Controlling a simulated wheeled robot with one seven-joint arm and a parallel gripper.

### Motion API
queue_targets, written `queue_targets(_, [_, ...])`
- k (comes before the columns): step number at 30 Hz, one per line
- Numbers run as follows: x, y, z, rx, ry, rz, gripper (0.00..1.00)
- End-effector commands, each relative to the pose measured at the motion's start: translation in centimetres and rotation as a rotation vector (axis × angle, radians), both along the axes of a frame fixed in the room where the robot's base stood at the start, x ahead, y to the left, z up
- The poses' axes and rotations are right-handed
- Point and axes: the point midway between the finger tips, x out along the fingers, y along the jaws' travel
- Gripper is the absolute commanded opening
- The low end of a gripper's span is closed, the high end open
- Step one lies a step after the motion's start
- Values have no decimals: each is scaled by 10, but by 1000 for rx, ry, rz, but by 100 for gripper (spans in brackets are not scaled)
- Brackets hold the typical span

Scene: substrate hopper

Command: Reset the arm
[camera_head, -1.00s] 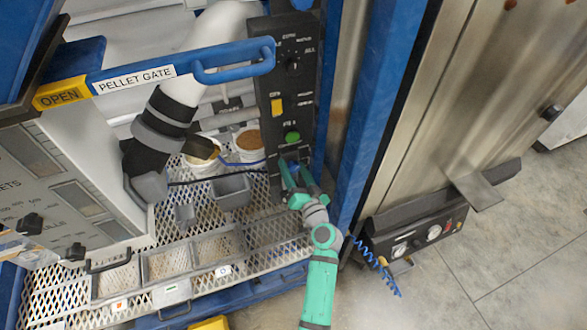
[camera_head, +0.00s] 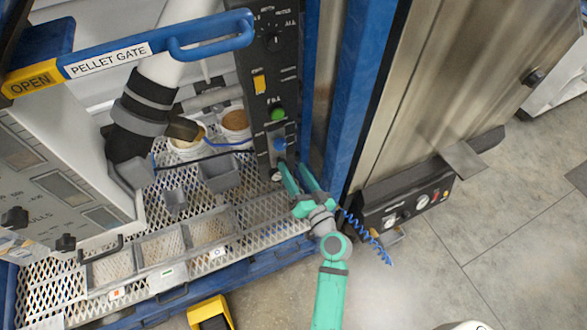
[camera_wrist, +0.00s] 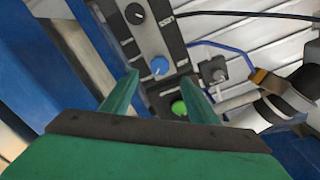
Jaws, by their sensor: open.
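My green gripper (camera_head: 296,179) is open and empty in the head view. Its two fingers point up toward the lower part of the black control panel (camera_head: 262,70), close to a blue knob (camera_head: 279,145). In the wrist view the open fingers (camera_wrist: 160,95) spread on either side of the blue knob (camera_wrist: 159,66), with a green button (camera_wrist: 179,107) near the right finger. I see a gap between the fingers and the panel, but its size is hard to judge.
The blue PELLET GATE handle (camera_head: 210,38) juts out at upper left. A blue post (camera_head: 355,90) stands right of the panel. Mesh shelving with grey bins (camera_head: 219,174) lies left of my gripper. A gauge box (camera_head: 405,205) is at right. Floor is open at lower right.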

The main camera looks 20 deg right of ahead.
Motion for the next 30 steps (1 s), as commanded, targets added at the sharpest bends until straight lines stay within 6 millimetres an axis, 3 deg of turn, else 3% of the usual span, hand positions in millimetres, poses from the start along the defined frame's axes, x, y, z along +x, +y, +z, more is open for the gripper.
queue_targets(10, [0,0,0,0,1,1,54])
queue_targets(14, [-7,6,-10,-9,24,-6,54])
queue_targets(17, [-24,16,-30,-32,73,-23,54])
queue_targets(24, [-95,53,-79,-144,215,-80,54])
queue_targets(30, [-158,83,-93,-252,282,-106,54])
